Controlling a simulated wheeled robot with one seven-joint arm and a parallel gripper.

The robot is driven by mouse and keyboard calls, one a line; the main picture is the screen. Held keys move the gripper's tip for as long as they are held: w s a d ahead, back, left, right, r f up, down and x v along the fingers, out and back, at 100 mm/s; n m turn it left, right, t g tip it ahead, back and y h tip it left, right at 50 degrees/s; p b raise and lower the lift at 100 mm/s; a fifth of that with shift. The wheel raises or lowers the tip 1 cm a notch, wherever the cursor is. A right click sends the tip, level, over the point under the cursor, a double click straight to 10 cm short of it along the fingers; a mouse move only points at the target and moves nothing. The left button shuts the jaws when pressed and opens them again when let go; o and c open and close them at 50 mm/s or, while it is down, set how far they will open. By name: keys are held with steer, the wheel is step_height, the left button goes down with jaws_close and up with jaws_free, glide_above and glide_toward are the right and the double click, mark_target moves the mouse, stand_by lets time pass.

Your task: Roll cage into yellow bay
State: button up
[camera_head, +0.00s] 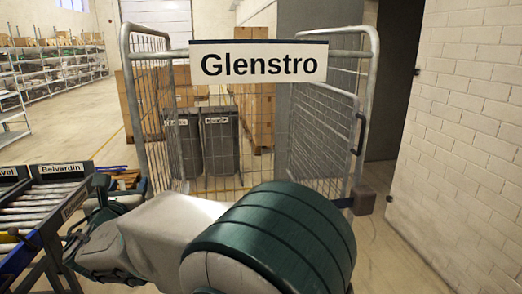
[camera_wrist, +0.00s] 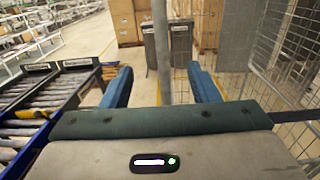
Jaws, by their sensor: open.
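The roll cage (camera_head: 368,95) is a grey wire-mesh cage with tubular posts, upright in front of me, with a white "Glenstro" sign across its top. My gripper (camera_wrist: 160,78) has two blue fingers spread apart in the wrist view. A grey upright post of the cage (camera_wrist: 161,45) appears between them; I cannot tell whether either finger touches it. In the head view my arm hides the cage's lower front. Yellow floor lines (camera_head: 110,138) show beyond the cage; the bay's full outline is not clear.
Roller conveyors (camera_head: 35,205), one labelled "Belvardin", stand close on the left. Two dark bins (camera_head: 219,145) and stacked cartons (camera_head: 255,105) stand behind the cage. A white brick wall (camera_head: 465,130) bounds the right. Shelving (camera_head: 50,75) stands far left, with open floor before it.

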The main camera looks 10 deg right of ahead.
mark_target(141, 161)
steer(key=shift+w+d+p, duration=0.1)
steer(key=shift+w+p, duration=1.1)
steer(key=shift+w, duration=5.75)
jaws_close()
